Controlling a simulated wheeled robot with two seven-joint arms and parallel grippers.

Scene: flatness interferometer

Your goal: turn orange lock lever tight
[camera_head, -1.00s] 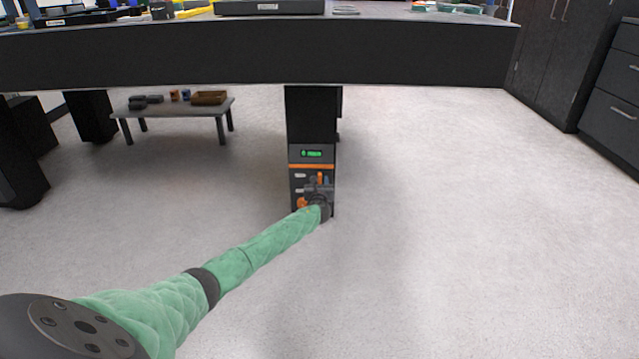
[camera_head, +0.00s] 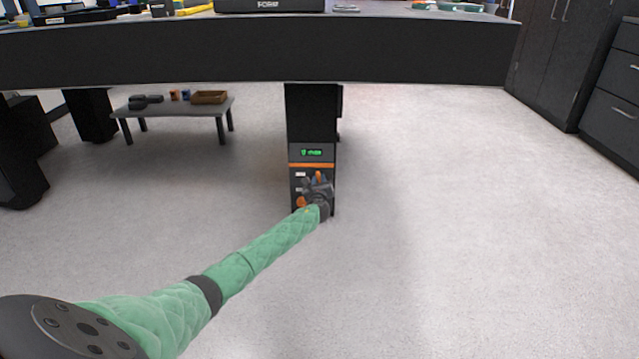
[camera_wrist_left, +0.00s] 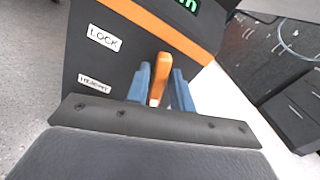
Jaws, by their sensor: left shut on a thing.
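The orange lock lever (camera_wrist_left: 158,72) stands between the blue fingers of my left gripper (camera_wrist_left: 162,85) in the left wrist view. The gripper is shut on it. In the head view my left gripper (camera_head: 318,182) is at the front of the dark control box on the table leg, and the tip of the lever (camera_head: 318,174) shows there. The box (camera_wrist_left: 120,62) has an orange stripe, a label reading LOCK and a second label below it, too blurred to read surely. A green lit display (camera_head: 312,153) is above the stripe. My right gripper is not in view.
The dark table edge (camera_head: 240,52) runs across above the box. Another orange part (camera_head: 301,202) is low on the box, beside my gripper. A low bench (camera_head: 180,107) stands at the back left. Dark cabinets (camera_head: 608,95) stand at the right. The floor between is clear.

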